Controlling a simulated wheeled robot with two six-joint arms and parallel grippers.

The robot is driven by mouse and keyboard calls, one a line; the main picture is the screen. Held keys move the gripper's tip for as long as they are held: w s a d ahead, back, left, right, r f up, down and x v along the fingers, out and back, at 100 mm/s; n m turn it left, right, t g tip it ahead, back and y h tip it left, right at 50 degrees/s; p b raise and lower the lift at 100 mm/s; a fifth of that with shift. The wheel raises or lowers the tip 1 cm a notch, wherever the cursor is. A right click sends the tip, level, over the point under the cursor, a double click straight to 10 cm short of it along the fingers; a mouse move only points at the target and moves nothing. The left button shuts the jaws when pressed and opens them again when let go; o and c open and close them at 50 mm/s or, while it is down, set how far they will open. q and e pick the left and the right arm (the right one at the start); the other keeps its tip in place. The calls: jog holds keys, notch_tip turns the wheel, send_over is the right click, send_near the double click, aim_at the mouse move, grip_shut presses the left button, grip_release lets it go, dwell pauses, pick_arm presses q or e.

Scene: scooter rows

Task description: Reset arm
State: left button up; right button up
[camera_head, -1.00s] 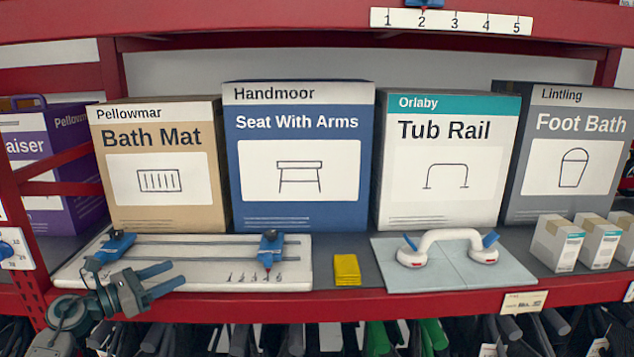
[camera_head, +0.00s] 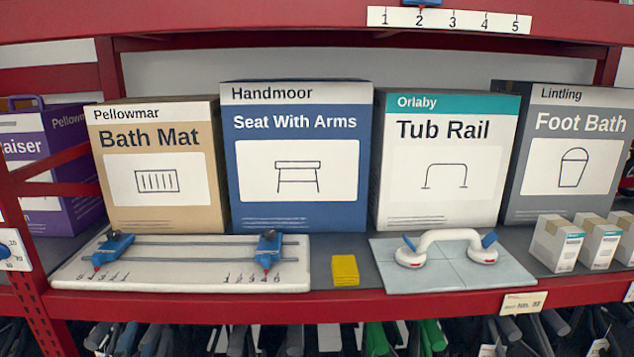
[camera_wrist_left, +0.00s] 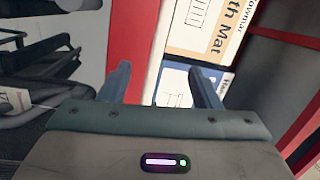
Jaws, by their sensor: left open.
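My left gripper does not show in the head view. In the left wrist view my left gripper (camera_wrist_left: 163,85) is open, with its two fingers apart and nothing between them. Beyond the fingers are the red shelf edge (camera_wrist_left: 130,45), the Bath Mat box (camera_wrist_left: 205,25) and part of a blue box (camera_wrist_left: 178,90), all turned sideways in that view. My right gripper is in neither view.
A white board with two blue sliders (camera_head: 180,275), a yellow block (camera_head: 345,270) and a white grab handle on grey tiles (camera_head: 445,245) lie along the shelf front. Behind stand the Seat With Arms (camera_head: 298,210), Tub Rail (camera_head: 440,205) and Foot Bath (camera_head: 560,205) boxes.

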pick_arm(q)
jog(key=s+d+f+n+g+y, duration=0.1)
jog(key=s+f+n+g, duration=0.65)
jog(key=s+f, duration=0.4)
jog(key=s+d+f+n+g+h, duration=0.2)
jog(key=s+d+f+n+g, duration=0.15)
jog(key=s, duration=0.55)
jog(key=s+d+f+n+g+h, duration=0.15)
jog(key=s+d+g, duration=0.25)
jog(key=s, duration=0.6)
notch_tip(320, 180, down, 34)
jog(key=s+a+r+g, duration=0.1)
jog(key=a+g, duration=0.1)
jog(key=a, duration=0.1)
jog(key=s+f+n, duration=0.1)
jog(key=s+f, duration=1.6)
jog(key=shift+s+a+f+g, duration=0.25)
jog(key=shift+s+a+g, duration=0.1)
jog(key=shift+g, duration=0.05)
